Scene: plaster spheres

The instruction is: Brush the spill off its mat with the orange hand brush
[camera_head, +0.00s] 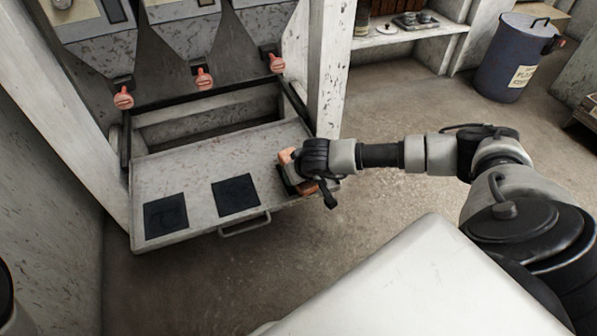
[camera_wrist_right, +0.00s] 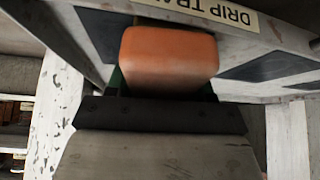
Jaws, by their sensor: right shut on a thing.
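The orange hand brush (camera_head: 285,157) is in my right gripper (camera_head: 294,168), at the right edge of a pulled-out grey tray (camera_head: 200,165). In the right wrist view the orange block of the brush (camera_wrist_right: 168,58) fills the space ahead of the gripper; its bristles are hidden. Two dark square mats show on the tray: a left mat (camera_head: 165,215) and a middle mat (camera_head: 236,195). A dark patch under the gripper may be another mat, mostly covered. I cannot make out a spill on any mat. My left gripper is not in view.
The tray has a front handle (camera_head: 245,224) and a drip tray label (camera_wrist_right: 235,14). Several hoppers with orange-pink knobs (camera_head: 204,79) hang behind it. A white post (camera_head: 327,75) stands close behind my right gripper. A blue bin (camera_head: 508,60) stands far right; the floor between is clear.

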